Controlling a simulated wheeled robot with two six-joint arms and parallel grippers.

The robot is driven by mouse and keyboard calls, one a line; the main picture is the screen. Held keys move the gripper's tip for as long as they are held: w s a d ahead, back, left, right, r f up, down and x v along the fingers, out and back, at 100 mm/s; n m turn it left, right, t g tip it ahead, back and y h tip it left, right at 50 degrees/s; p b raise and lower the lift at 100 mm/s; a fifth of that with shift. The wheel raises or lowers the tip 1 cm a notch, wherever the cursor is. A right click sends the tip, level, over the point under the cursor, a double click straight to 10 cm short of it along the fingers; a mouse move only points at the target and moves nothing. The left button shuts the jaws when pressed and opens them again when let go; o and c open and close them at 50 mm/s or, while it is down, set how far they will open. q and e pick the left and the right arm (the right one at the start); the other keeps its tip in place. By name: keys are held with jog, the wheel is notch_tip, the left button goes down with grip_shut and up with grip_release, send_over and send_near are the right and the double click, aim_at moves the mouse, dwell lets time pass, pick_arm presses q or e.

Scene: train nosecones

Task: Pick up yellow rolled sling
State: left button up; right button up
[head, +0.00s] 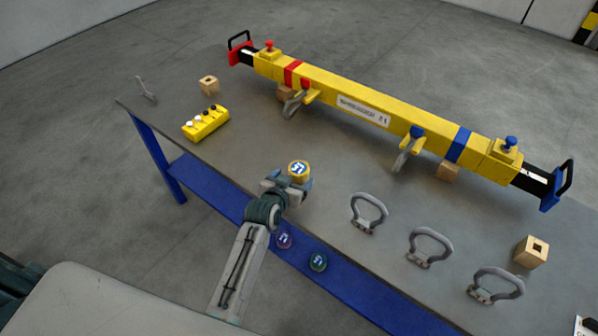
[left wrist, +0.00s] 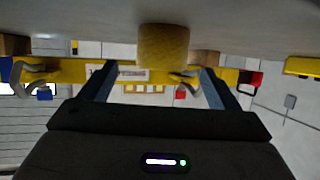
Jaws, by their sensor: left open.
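The yellow rolled sling (head: 298,168) is a short yellow roll with a round blue-and-white mark on its top. It stands upright near the front edge of the grey table. My left gripper (head: 287,184) is at its near side, fingers open and pointing at it. In the left wrist view, which looks upside down, the sling (left wrist: 163,45) shows as a plain yellow cylinder between the two spread fingertips (left wrist: 157,70). I cannot tell whether either finger touches it. My right gripper is not in view.
A long yellow spreader beam (head: 360,108) lies across the back. Grey shackles (head: 368,213) stand to the right, a yellow remote (head: 205,123) at left.

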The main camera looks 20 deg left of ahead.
aim_at(295, 175)
pick_arm(q)
jog(key=shift+w, duration=0.4)
jog(key=p+x, duration=0.1)
jog(key=x, duration=0.3)
jog(key=shift+s+a+f+p, duration=0.1)
jog(key=shift+f+p, duration=0.25)
jog(key=c, duration=1.2)
jog(key=shift+r, duration=0.2)
